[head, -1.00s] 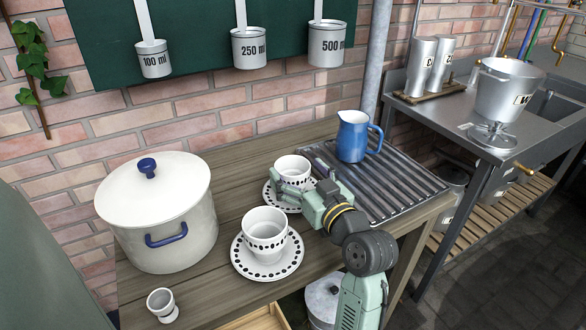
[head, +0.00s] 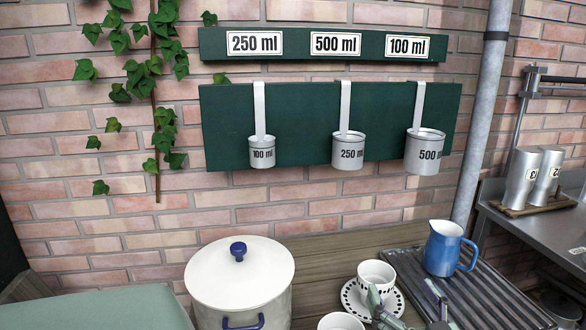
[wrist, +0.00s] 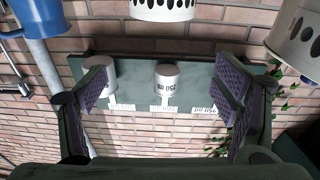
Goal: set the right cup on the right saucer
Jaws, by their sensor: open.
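The right cup (head: 376,277), white with black spots, stands upright on the right saucer (head: 348,300), a white plate with a dark-dotted rim. It looks seated there, though my gripper hides part of the saucer. My gripper (head: 405,303) is open and empty, just in front and to the right of that cup. In the wrist view, which is upside down, my gripper (wrist: 165,92) has its fingers wide apart. The right cup (wrist: 162,10) shows at the top edge, outside the fingers.
The left cup (head: 340,322) is cut off at the bottom edge; it also shows in the wrist view (wrist: 296,38). A lidded white pot (head: 240,275) stands left. A blue jug (head: 447,250) stands right on the ribbed drainer (head: 495,300). Measuring cups (head: 348,150) hang behind.

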